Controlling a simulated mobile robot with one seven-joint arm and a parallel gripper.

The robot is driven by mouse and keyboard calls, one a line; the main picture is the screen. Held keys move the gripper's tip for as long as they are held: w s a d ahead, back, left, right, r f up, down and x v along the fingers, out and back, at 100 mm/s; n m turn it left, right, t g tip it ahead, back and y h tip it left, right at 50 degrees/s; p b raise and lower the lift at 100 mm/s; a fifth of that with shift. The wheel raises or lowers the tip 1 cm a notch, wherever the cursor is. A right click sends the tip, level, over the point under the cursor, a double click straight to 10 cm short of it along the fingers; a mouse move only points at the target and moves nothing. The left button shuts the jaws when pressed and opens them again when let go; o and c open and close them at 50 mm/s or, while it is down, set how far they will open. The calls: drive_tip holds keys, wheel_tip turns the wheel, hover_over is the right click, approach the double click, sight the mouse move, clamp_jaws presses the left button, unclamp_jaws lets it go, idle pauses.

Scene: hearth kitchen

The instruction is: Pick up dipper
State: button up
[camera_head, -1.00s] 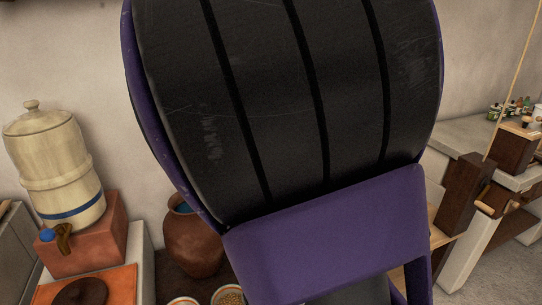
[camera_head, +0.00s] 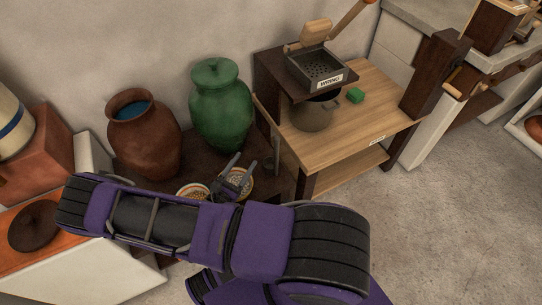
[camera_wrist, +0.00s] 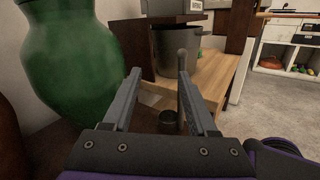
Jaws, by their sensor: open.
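My gripper (camera_head: 244,166) is open and empty, its fingers pointing toward the gap between the green jar and the wooden stand in the head view. In the wrist view, its fingers (camera_wrist: 158,76) frame a dark round cup (camera_wrist: 169,122) low down and a thin upright handle with a rounded top (camera_wrist: 182,54). This looks like the dipper, but I cannot clearly see the cup and handle join. In the head view, a thin long piece (camera_head: 267,118) stands at the stand's left side; I cannot tell if it is the dipper's handle. The gripper appears apart from it.
A green lidded jar (camera_head: 221,108) and a brown water jar (camera_head: 144,135) stand left of the wooden stand (camera_head: 375,100). The stand bears a grey pot (camera_head: 316,114), a green block (camera_head: 355,95) and a raised grey tray (camera_head: 318,70). Bowls (camera_head: 193,192) sit beneath my gripper.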

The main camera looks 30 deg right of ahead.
drive_tip(key=n, duration=0.2)
approach(277, 149)
drive_tip(key=shift+t+y, duration=0.3)
drive_tip(key=shift+y, duration=0.1)
drive_tip(key=x, duration=0.7)
drive_tip(key=shift+s+d+r+b, duration=0.1)
drive_tip(key=shift+d+b, duration=0.25)
drive_tip(key=shift+d, duration=0.05)
drive_tip(key=x, duration=0.6)
drive_tip(key=shift+w+b, duration=0.4)
clamp_jaws()
